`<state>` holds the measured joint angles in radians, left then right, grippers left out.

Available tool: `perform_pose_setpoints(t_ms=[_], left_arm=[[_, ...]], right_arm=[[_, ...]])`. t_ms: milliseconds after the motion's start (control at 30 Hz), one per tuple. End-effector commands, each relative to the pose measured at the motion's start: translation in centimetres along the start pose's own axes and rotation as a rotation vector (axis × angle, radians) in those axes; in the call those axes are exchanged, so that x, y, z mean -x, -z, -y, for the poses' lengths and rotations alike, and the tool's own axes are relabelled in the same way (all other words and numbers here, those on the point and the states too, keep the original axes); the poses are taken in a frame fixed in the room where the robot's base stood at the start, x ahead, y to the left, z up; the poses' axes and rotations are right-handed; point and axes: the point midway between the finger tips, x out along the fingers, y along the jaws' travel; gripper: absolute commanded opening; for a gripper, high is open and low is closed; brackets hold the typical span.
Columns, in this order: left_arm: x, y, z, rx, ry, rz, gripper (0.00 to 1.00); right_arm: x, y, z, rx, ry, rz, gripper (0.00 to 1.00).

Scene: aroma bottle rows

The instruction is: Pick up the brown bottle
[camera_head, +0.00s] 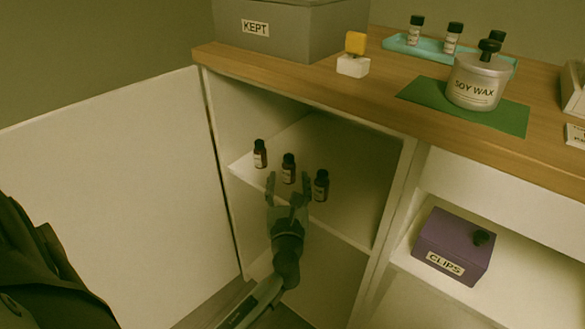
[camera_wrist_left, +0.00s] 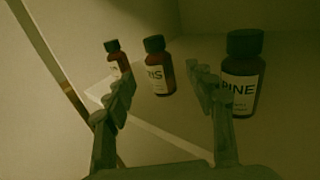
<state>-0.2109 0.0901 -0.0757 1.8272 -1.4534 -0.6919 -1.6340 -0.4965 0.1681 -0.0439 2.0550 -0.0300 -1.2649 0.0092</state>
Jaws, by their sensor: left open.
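Three small brown bottles with black caps and pale labels stand in a row on the cabinet shelf (camera_head: 345,205): a left one (camera_head: 260,154), a middle one (camera_head: 289,168) and a right one (camera_head: 321,186). In the left wrist view the middle bottle (camera_wrist_left: 158,72) shows a label ending in "RIS", the right bottle (camera_wrist_left: 241,80) reads "PINE", and the left bottle (camera_wrist_left: 116,62) is partly behind a finger. My left gripper (camera_head: 288,181) is open and empty at the shelf's front, its fingers spread to either side of the middle bottle, which stands upright beyond them. My right gripper is out of view.
Above is a wooden counter (camera_head: 390,113) with a grey "KEPT" box (camera_head: 290,28), a soy wax tin (camera_head: 477,83) on a green mat (camera_head: 420,93), and a teal tray (camera_head: 401,44) with small bottles. A purple "CLIPS" box (camera_head: 455,243) sits in the right compartment. The flanking bottles leave narrow gaps.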

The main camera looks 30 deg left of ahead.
Motion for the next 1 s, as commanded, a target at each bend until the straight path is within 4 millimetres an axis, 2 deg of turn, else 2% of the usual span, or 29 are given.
perform_pose_setpoints(t_ms=[300,433,633,1000], left_arm=[[-4.5,-0.4,-0.1,0.002,-0.001,0.001,0.55],[-5.3,-0.3,-0.1,0.003,-0.001,-0.001,0.55],[-5.4,-0.3,-0.1,0.003,-0.001,-0.001,0.55],[-5.3,-0.3,-0.1,0.004,-0.001,-0.001,0.10]], right_arm=[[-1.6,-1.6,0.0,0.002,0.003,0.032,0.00],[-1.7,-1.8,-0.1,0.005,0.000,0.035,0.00],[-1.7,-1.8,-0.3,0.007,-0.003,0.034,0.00],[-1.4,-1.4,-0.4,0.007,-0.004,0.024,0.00]])
